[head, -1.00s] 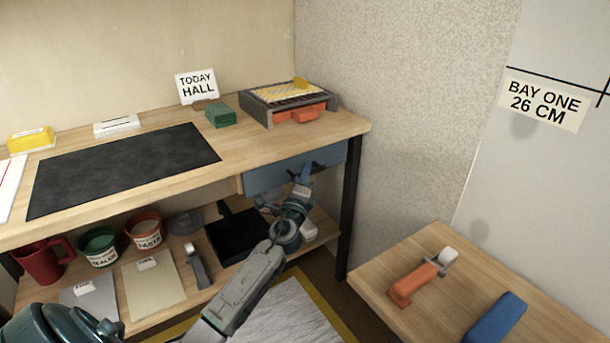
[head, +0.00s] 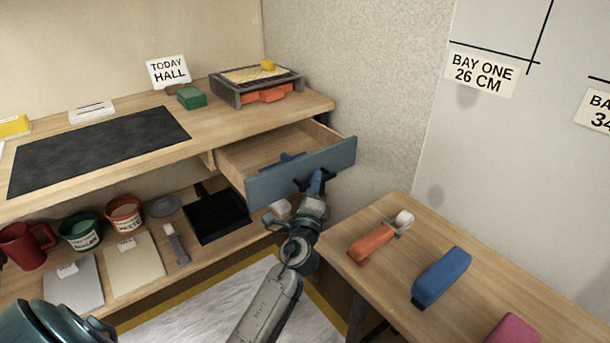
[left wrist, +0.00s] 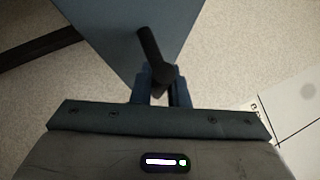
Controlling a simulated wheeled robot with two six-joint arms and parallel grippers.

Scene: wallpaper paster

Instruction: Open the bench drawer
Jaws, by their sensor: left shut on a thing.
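The bench drawer (head: 300,172) has a blue front and a wooden inside, and it is pulled well out from under the right end of the bench top. A small blue thing (head: 290,157) shows inside it, just behind the front. My left gripper (head: 316,184) is at the drawer front, shut on the dark drawer handle (left wrist: 152,52). In the left wrist view the handle reaches between the fingers (left wrist: 160,92), with the blue front behind. My right gripper is not in view.
A side table (head: 460,270) at the right carries an orange-handled roller (head: 378,240) and a blue block (head: 441,276), close to my left arm. Pots stand on the lower shelf.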

